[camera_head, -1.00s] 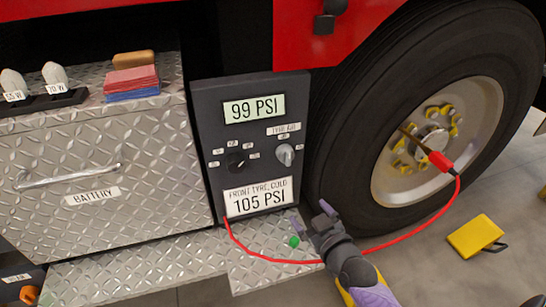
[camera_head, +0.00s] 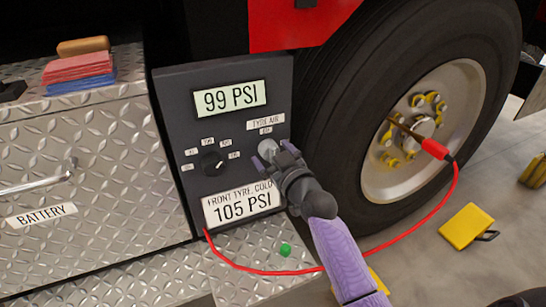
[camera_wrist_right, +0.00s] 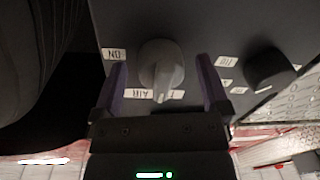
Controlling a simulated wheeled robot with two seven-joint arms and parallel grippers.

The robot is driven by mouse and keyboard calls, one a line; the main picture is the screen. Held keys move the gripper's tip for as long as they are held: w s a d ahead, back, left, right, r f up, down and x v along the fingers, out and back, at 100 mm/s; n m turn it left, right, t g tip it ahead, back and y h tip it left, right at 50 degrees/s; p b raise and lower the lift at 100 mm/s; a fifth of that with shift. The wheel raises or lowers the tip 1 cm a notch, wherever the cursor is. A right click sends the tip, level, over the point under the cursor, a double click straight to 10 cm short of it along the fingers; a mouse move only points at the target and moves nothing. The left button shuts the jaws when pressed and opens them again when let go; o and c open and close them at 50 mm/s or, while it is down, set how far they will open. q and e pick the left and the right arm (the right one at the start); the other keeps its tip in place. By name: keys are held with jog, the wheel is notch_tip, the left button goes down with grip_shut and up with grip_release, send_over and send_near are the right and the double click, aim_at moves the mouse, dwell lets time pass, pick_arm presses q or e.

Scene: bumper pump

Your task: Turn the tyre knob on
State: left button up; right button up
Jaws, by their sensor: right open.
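The tyre knob is a grey round knob (camera_head: 267,147) below the "TYRE AIR" label on the dark control panel (camera_head: 180,100). In the right wrist view the knob (camera_wrist_right: 161,65) sits between my two fingers, with its pointer toward the gripper's base and an "ON" label (camera_wrist_right: 114,54) to its left. My right gripper (camera_head: 274,157) is open around the knob, with a gap on each side; it also shows in the right wrist view (camera_wrist_right: 165,85). In the head view it partly hides the knob. My left gripper is not in view.
A black selector knob (camera_head: 212,164) is left of the tyre knob; it also shows in the right wrist view (camera_wrist_right: 268,68). The display (camera_head: 230,98) reads 99 PSI. A red hose (camera_head: 400,232) runs to the wheel (camera_head: 425,130). A yellow chock (camera_head: 466,226) lies on the floor.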

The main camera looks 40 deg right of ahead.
jog(key=c, duration=1.2)
jog(key=shift+c, duration=0.4)
